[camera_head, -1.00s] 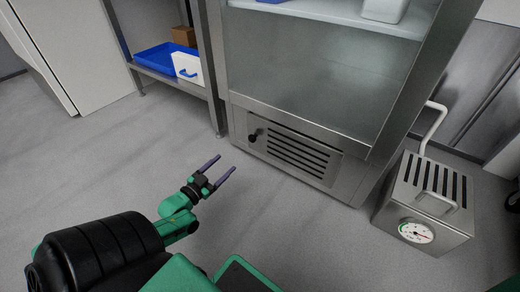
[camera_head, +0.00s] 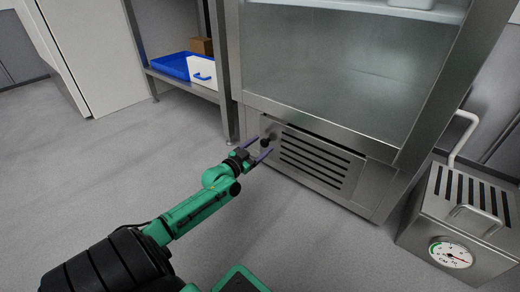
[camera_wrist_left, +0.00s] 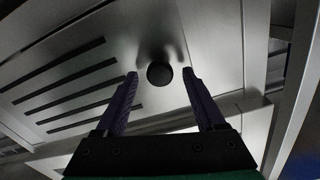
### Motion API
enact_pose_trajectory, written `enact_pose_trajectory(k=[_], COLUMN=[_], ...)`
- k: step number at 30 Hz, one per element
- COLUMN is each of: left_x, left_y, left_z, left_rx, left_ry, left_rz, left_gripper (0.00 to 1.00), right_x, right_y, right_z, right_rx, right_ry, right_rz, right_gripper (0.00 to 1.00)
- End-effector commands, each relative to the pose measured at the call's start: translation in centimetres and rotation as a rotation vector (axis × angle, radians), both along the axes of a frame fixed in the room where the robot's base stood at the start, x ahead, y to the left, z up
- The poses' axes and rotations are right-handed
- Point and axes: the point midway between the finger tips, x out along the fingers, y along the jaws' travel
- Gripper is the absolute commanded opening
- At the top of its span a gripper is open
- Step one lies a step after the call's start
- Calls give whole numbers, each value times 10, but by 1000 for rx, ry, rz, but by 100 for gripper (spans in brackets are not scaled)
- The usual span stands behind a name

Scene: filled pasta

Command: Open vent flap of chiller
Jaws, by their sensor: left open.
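The chiller's vent flap (camera_head: 312,163) is a slotted metal panel low on the chiller front, and it looks closed. A round black knob (camera_head: 266,142) sits at its left end. In the left wrist view the flap (camera_wrist_left: 70,75) fills the upper left and the knob (camera_wrist_left: 159,74) lies ahead, between the fingertip lines. My left gripper (camera_head: 263,153) is open, its two purple fingers pointing at the knob. In the left wrist view the fingertips (camera_wrist_left: 160,76) are on either side of the knob; I cannot tell whether they touch it. My right gripper is not seen.
A metal box with a dial gauge (camera_head: 452,254) stands on the floor at the right, with a pale pipe (camera_head: 462,137) rising behind it. The floor at the left (camera_head: 110,165) is clear.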

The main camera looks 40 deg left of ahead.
Motion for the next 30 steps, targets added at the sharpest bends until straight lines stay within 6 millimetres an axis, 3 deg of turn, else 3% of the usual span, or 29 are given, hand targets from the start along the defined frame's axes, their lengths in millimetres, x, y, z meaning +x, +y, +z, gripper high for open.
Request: enact_pose_trajectory(k=[1, 6, 7, 30], left_x=[0, 0, 0, -1], left_y=[0, 0, 0, 0], left_z=[0, 0, 0, -1], left_rx=[0, 0, 0, 0], left_ry=[0, 0, 0, 1], left_rz=[0, 0, 0, 0], left_gripper=[71, 6, 0, 0], right_x=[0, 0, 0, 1], right_y=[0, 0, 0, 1], right_z=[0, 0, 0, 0], right_rx=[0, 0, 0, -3], right_ry=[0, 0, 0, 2], right_rz=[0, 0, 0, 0], right_gripper=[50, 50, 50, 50])
